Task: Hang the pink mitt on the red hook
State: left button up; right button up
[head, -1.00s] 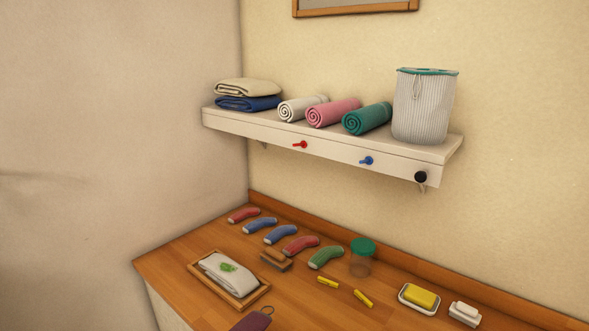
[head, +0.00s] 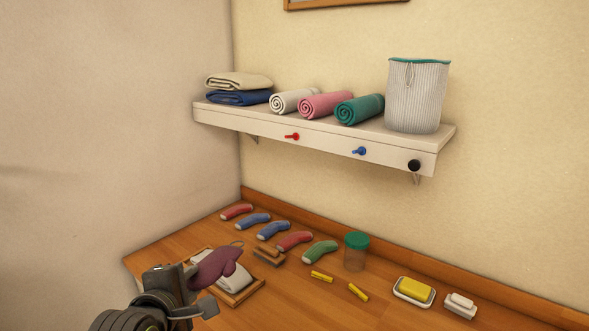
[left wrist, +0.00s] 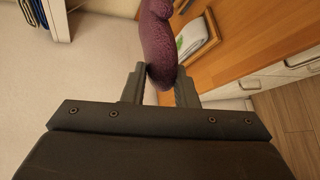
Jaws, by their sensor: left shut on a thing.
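The pink mitt (head: 214,266) looks dull purple-pink, with a loop at its upper end. My left gripper (head: 196,288) is shut on it and holds it above the counter's left part, in front of the wooden tray. In the left wrist view the mitt (left wrist: 160,40) stands out between the two fingers of the left gripper (left wrist: 160,88). The red hook (head: 292,136) is on the front face of the wall shelf, left of the others, and looks empty. It is above and to the right of the mitt. My right gripper is not in view.
A blue hook (head: 359,151) and a black knob (head: 414,165) share the shelf front (head: 325,143). Towels and a striped basket (head: 418,97) stand on the shelf. Several socks, a green-lidded jar (head: 356,252), yellow pegs and a soap dish (head: 413,292) lie on the counter.

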pick_arm(q)
jog(key=shift+s+a+r+n+y, duration=0.25)
jog(key=shift+s+r+y, duration=0.1)
jog(key=shift+r, duration=0.4)
jog(key=shift+s+a+r+n+y, duration=0.15)
jog(key=shift+s+a+r+y, duration=0.15)
jog(key=shift+r, duration=0.45)
jog(key=d+f+m+h+p, duration=0.1)
jog(key=d+f, duration=0.1)
jog(key=f, duration=0.7)
jog(key=d+f+m+h+p, duration=0.1)
jog(key=f+h, duration=0.1)
jog(key=f, duration=0.8)
jog(key=shift+d+f+m+p, duration=0.2)
jog(key=shift+d+m+p, duration=0.1)
jog(key=shift+d+p, duration=0.1)
jog(key=shift+s, duration=0.1)
notch_tip(320, 180, down, 10)
jog(key=shift+r+p, duration=0.25)
jog(key=shift+p, duration=0.15)
